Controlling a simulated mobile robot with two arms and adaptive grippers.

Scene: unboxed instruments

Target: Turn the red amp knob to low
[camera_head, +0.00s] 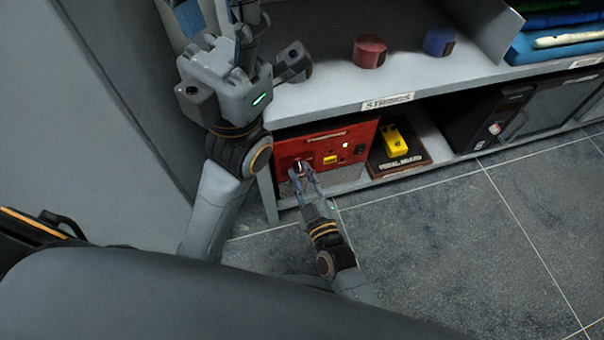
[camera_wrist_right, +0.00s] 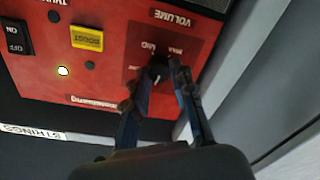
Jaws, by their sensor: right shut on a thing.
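The red amp (camera_head: 345,141) stands on the lower shelf, its red front panel facing out. It fills much of the right wrist view (camera_wrist_right: 110,110), with its lettering upside down. The dark volume knob (camera_wrist_right: 158,70) has a pale pointer line, and small markings surround it; I cannot read its exact setting. My right gripper (camera_head: 300,170) is at the knob, with its blue fingers on either side, shut on it. The fingertips (camera_wrist_right: 163,78) hide parts of the knob and its scale. My left gripper (camera_head: 225,18) is raised over the upper shelf, away from the amp; its fingertips are unclear.
A yellow pedal (camera_head: 394,140) sits on a dark board (camera_head: 416,158) beside the amp. Dark cases (camera_head: 490,118) stand further right. Red (camera_head: 369,50) and blue (camera_head: 438,41) round items sit on the upper shelf (camera_head: 340,88). The tiled floor (camera_head: 450,240) in front is clear.

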